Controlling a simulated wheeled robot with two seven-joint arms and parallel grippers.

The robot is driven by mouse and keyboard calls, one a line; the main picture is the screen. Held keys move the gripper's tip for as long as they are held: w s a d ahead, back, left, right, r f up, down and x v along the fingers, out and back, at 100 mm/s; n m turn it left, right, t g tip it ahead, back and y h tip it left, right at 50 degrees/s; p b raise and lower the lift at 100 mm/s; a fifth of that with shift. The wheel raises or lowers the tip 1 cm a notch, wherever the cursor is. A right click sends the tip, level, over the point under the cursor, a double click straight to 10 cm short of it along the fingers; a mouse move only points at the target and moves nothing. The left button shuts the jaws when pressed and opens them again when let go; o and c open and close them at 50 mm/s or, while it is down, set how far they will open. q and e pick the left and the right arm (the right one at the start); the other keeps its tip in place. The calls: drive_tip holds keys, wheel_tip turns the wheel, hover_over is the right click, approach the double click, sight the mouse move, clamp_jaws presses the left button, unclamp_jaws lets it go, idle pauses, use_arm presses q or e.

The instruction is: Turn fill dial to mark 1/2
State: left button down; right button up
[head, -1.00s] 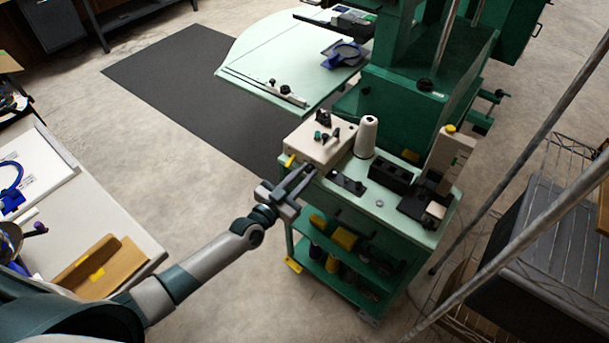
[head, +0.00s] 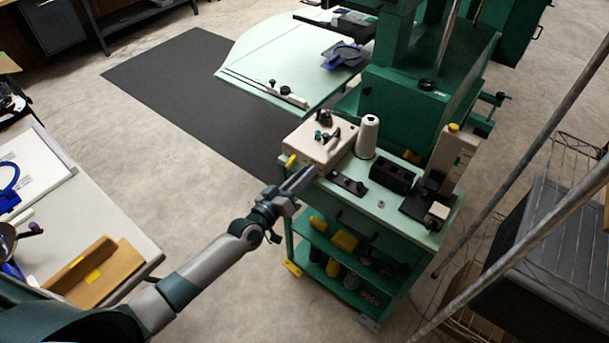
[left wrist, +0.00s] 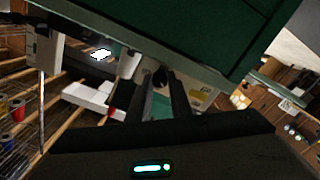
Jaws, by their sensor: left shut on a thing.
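A cream box (head: 312,150) with dark knobs on top stands at the left end of the green cart's top. My left gripper (head: 305,176) reaches up to the near side of this box, and its fingers are shut on a small dark knob. In the left wrist view the knob, which seems to be the fill dial (left wrist: 160,76), shows between the two fingertips. In the head view the fingers hide it. I cannot read any scale marks or the dial's pointer. My right gripper is in neither view.
A white thread cone (head: 367,137) stands beside the box on the green cart (head: 365,212). Black blocks (head: 391,174) and a cream upright unit (head: 455,152) stand further right. A white table (head: 105,218) is at left. Floor between table and cart is clear.

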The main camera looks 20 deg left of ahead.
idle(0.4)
use_arm(q)
drive_tip(key=c, duration=1.6)
unclamp_jaws()
drive_tip(key=shift+m, duration=0.3)
drive_tip(key=m+p, duration=0.3)
drive_tip(key=m, duration=0.8)
